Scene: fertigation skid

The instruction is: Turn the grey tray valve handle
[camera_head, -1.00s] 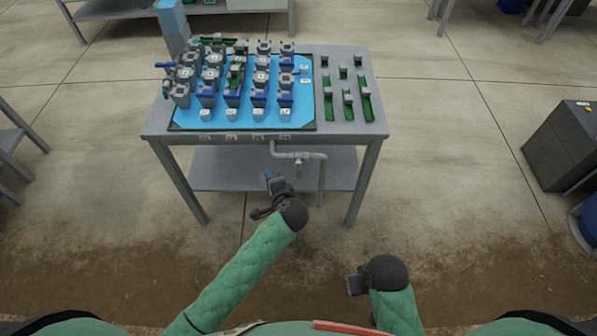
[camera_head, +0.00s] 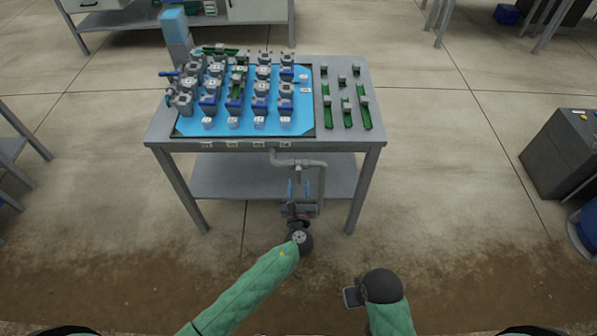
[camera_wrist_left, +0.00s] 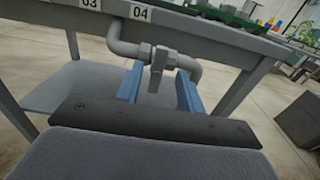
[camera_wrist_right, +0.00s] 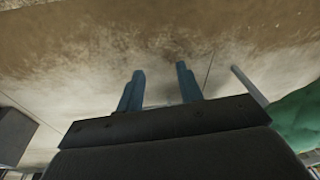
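The grey valve handle (camera_wrist_left: 158,64) hangs from a grey pipe (camera_wrist_left: 125,46) under the table's front edge in the left wrist view. The pipe also shows in the head view (camera_head: 312,163), where the handle is hard to make out. My left gripper (camera_head: 299,188) is open and points at the valve from the front. In the left wrist view its two blue fingers (camera_wrist_left: 160,88) stand on either side of the handle, with gaps visible. I cannot tell how far the fingertips reach past it. My right gripper (camera_wrist_right: 160,75) is open and empty over bare floor, away from the table.
The grey table (camera_head: 368,120) carries a blue tray (camera_head: 190,128) with several valve blocks, and several green pieces (camera_head: 347,112) at its right. Its lower shelf (camera_head: 230,178) and legs are near the pipe. A dark cabinet (camera_head: 560,150) stands right. Floor in front is clear.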

